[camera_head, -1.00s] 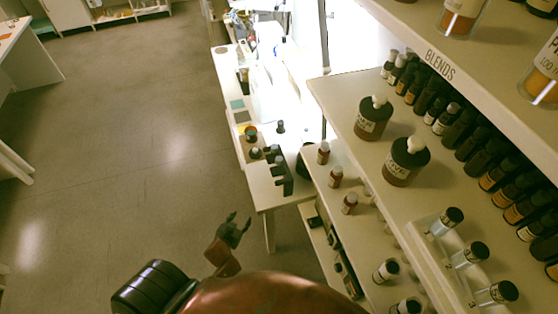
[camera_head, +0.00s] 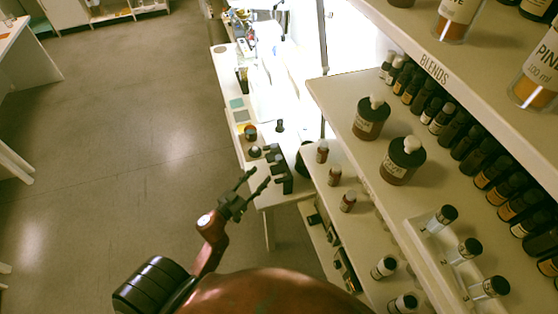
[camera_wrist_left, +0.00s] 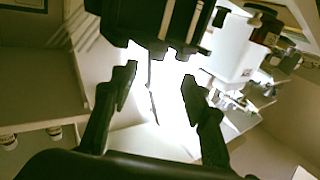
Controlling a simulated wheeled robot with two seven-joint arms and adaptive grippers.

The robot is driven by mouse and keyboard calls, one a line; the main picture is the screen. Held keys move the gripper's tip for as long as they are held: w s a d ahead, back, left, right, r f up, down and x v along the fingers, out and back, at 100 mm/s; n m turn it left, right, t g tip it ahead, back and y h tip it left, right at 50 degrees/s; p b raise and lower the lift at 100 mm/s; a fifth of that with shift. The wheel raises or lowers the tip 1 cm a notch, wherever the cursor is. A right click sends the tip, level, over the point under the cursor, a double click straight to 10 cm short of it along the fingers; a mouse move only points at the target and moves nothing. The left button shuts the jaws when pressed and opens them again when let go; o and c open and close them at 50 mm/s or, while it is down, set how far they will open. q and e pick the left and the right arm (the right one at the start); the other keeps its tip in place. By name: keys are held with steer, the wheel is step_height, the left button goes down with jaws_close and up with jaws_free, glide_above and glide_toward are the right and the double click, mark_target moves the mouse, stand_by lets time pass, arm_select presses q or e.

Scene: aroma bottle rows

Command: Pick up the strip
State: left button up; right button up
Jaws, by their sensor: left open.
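My left gripper (camera_head: 258,180) is open and empty in the head view, beside the near end of the white table. A black notched holder (camera_head: 281,170) stands on that table end, just beyond the fingertips. In the left wrist view the open fingers of the left gripper (camera_wrist_left: 160,76) point at a dark block (camera_wrist_left: 158,20), which looks like this holder. A thin dark sliver (camera_wrist_left: 153,95) shows between the fingers against the glare. It may be the strip seen edge-on, but I cannot tell for sure. My right gripper is not in view.
The white table (camera_head: 232,85) carries small bottles and coloured squares. A shelf unit on the right holds two large brown bottles (camera_head: 371,117), rows of dark bottles (camera_head: 470,140) and clear vials (camera_head: 441,219). Open floor (camera_head: 120,130) lies to the left.

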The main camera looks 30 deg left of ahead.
mark_target(276, 161)
arm_select(q)
steer(key=w, duration=0.4)
steer(key=w+d, duration=0.1)
steer(key=w, duration=0.1)
steer(key=shift+w, duration=0.3)
steer(key=w, duration=0.3)
steer(key=w+d+b, duration=0.1)
steer(key=w, duration=0.1)
steer(key=shift+f, duration=0.2)
steer(key=shift+w, duration=0.1)
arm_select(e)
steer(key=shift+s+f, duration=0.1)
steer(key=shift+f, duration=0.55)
arm_select(q)
steer(key=shift+c, duration=0.4)
steer(key=c, duration=0.9)
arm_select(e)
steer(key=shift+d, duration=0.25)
arm_select(q)
steer(key=shift+r, duration=0.1)
